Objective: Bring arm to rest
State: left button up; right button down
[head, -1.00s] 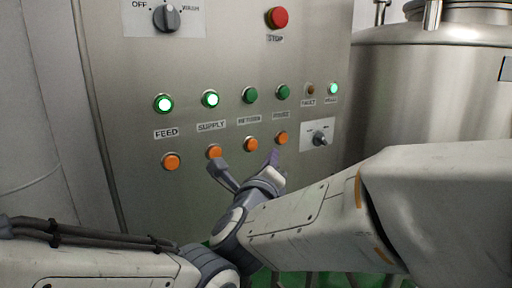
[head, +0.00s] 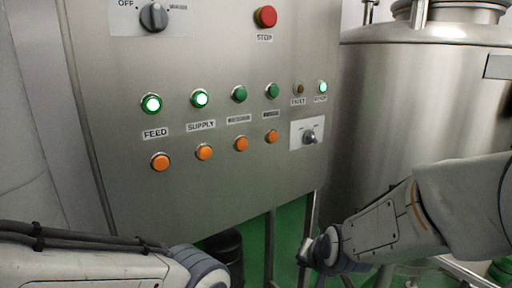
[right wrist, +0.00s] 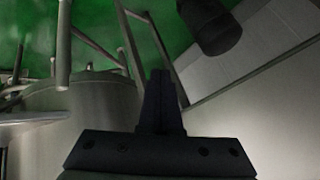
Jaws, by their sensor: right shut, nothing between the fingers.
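My right arm comes in from the right in the head view. Its gripper (head: 304,254) is small, low and just below the control panel's (head: 225,205) lower right corner, apart from the panel's buttons. In the right wrist view the two dark fingers of the right gripper (right wrist: 160,80) lie together, shut and empty. My left arm link shows at the lower left of the head view, but its gripper is out of the picture.
The panel carries lit FEED (head: 151,103) and SUPPLY (head: 201,98) lamps, orange buttons (head: 160,162), a red STOP button (head: 265,16) and knobs. A large steel tank (head: 410,110) stands at the right. Metal legs (head: 270,235) and green floor show below the panel.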

jog(key=s+d+f+n+g+h, duration=0.1)
jog(key=s+d+f+n+g, duration=0.5)
jog(key=s, duration=0.4)
jog(key=s+a+r+n+g, duration=0.1)
jog(key=s+a+r+n, duration=0.2)
jog(key=s+a, duration=0.3)
jog(key=s+a+r+n, duration=0.3)
jog(key=s+a, duration=0.3)
jog(key=s, duration=0.1)
notch_tip(320, 180, up, 13)
jog(key=p, duration=1.3)
jog(key=shift+s+a+r+y, duration=0.2)
jog(key=shift+s+a+y, duration=0.05)
jog(key=shift+s+y, duration=0.05)
